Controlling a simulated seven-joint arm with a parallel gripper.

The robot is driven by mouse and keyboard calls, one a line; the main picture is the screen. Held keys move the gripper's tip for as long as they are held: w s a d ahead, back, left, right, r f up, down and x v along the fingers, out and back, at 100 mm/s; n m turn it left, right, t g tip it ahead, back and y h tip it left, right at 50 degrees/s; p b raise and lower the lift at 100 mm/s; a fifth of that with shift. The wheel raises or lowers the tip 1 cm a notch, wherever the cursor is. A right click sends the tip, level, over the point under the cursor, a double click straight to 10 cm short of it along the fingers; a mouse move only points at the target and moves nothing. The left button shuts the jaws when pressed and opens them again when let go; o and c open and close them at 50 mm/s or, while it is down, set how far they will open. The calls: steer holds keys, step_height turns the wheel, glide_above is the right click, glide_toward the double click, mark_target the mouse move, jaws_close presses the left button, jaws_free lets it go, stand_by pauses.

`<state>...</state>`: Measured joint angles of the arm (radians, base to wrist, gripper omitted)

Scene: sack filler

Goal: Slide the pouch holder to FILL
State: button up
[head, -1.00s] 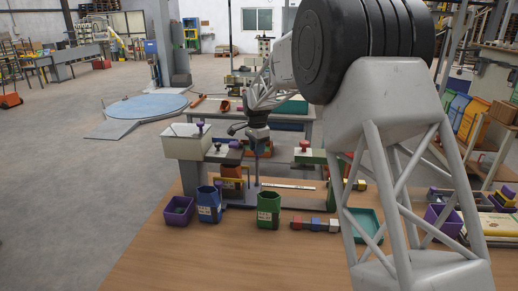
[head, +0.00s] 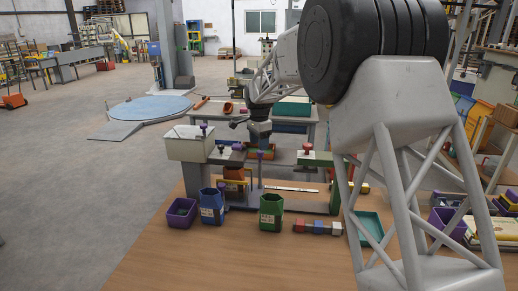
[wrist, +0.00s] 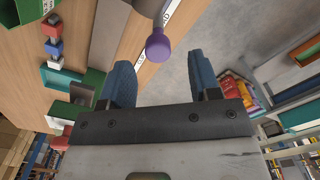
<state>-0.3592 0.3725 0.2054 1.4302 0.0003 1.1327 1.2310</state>
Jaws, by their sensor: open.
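The sack filler stands on the wooden table, with a white hopper box (head: 190,143) on its left. A thin upright handle with a purple knob (head: 260,154) rises from the low rail; I take it as the pouch holder's handle. The holder's body is hard to make out. A white label strip (head: 291,188) lies along the rail. My gripper (head: 261,138) is above the knob in the head view. In the wrist view my gripper (wrist: 159,62) has its two blue fingers apart, and the purple knob (wrist: 158,45) shows between their tips, not touched. Nothing is held.
A purple bin (head: 180,213), a blue bin (head: 211,208) and a green bin (head: 270,212) stand in front of the filler. Small coloured blocks (head: 317,227) and a teal tray (head: 369,228) are to the right. A red knob (head: 307,149) tops the right post.

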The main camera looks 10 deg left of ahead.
steer(key=shift+r, duration=2.15)
steer(key=shift+s+d+r, duration=0.1)
steer(key=shift+d, duration=0.05)
steer(key=s+d+r+n+t, duration=0.15)
steer(key=s+d+r, duration=0.25)
steer(key=s+d, duration=0.8)
steer(key=s+d+r+n, duration=0.3)
steer(key=s+d+r, duration=0.2)
steer(key=s+d, duration=0.7)
steer(key=s+d+f+n, duration=0.1)
steer(key=s+d+f, duration=0.2)
steer(key=s, duration=0.8)
steer(key=s+d+f+n, duration=0.2)
steer(key=s+d+f, duration=0.1)
steer(key=s, duration=0.8)
steer(key=s+d+f+n+t, duration=0.1)
steer(key=s+d+f+n, duration=0.1)
steer(key=s, duration=0.9)
steer(key=shift+s+d+f, duration=0.4)
steer(key=shift+d+f, duration=0.1)
steer(key=shift+f, duration=0.2)
